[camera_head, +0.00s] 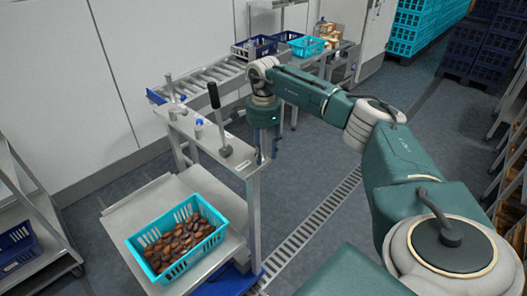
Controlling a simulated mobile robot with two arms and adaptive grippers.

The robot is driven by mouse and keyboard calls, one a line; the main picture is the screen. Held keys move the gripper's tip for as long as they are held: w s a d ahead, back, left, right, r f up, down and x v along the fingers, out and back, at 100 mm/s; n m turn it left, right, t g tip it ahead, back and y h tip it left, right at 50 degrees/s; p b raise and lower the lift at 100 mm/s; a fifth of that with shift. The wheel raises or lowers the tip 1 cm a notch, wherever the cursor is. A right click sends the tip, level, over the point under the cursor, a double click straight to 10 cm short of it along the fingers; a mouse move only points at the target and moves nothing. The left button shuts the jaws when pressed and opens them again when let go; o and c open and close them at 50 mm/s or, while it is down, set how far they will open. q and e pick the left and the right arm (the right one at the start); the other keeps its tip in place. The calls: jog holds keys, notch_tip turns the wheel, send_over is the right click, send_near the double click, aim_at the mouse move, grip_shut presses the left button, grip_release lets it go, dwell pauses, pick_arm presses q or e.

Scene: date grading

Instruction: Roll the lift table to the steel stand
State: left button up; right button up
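A low steel platform (118,222), apparently the lift table, is at the lower left, with blue parts (232,283) showing under its right side. A turquoise crate (139,263) of brown dates (180,238) sits on it. Behind it is a narrow steel stand (240,166) with a lever with a black grip (214,96) on its top. My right gripper (266,148) points down at the stand's right end. Its fingers are small and partly lost against the steel, so I cannot tell whether they touch it or are open. My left gripper is out of view.
A roller conveyor (205,80) and a bench with a navy crate (256,47) and a turquoise crate (306,46) stand behind. Stacked crates (415,28) are at the back right. A rack (55,240) stands far left. The floor (330,160) by the drain grating (312,225) is clear.

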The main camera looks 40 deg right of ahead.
notch_tip(320, 180, up, 12)
dwell(0.4)
dwell(0.4)
